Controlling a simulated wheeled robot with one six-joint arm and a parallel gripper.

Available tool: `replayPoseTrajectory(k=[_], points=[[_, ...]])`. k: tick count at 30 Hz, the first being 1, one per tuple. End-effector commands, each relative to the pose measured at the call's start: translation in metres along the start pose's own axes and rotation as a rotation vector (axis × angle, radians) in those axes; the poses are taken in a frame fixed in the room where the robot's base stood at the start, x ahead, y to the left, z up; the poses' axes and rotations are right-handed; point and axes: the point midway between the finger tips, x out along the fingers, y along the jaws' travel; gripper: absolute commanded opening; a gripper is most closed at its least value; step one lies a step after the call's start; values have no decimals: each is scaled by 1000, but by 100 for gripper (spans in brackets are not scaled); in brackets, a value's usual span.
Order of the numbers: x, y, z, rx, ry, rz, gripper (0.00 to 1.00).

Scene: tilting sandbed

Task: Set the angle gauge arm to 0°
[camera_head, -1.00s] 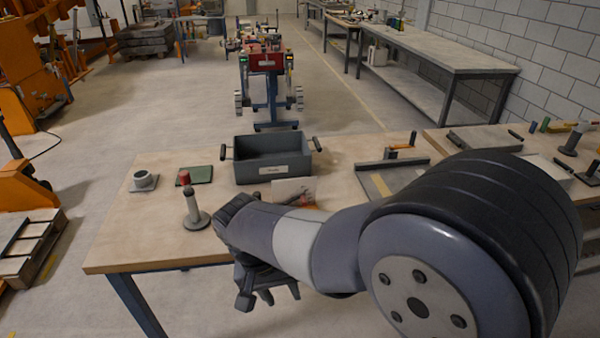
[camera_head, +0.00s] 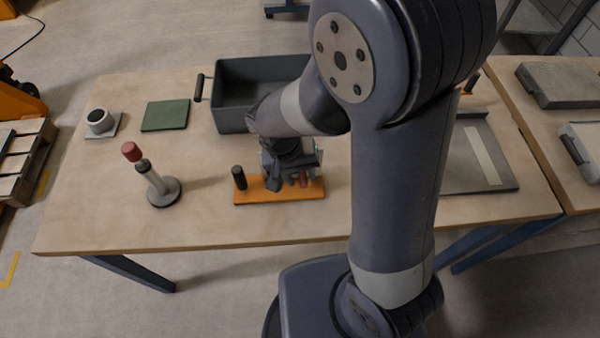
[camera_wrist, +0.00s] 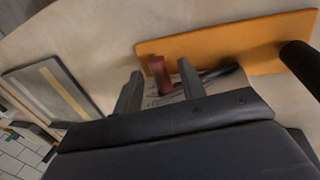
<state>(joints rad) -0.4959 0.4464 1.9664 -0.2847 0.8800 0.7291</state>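An orange base plate (camera_head: 252,195) lies near the front edge of the table, probably the angle gauge. A black post (camera_head: 239,177) stands at its left end; it shows at the right in the wrist view (camera_wrist: 300,66). A red grip (camera_head: 303,179) is at its other side; in the wrist view the red grip (camera_wrist: 159,72) stands beside a dark bar (camera_wrist: 217,74). My gripper (camera_head: 284,182) is over the plate, pointing down. In the wrist view its two fingers (camera_wrist: 158,86) are apart, with the red grip seen between them. I cannot tell whether they touch it. No scale or angle marking is readable.
A grey bin (camera_head: 228,118) stands behind the plate. A red-topped lever on a round base (camera_head: 165,192), a green pad (camera_head: 165,115) and a small round cup (camera_head: 99,121) are to the left. A grey tray (camera_head: 505,165) lies to the right. The front left table is clear.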

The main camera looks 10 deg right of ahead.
Motion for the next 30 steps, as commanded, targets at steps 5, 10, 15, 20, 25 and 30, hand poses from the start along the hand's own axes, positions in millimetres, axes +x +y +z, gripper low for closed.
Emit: replayPoseTrajectory(k=[5,10,15,20,25,30], points=[[4,0,0,0,1,-1,39],[3,0,0,0,1,-1,37],[3,0,0,0,1,-1,23],[3,0,0,0,1,-1,10],[3,0,0,0,1,-1,0],[3,0,0,0,1,-1,0]])
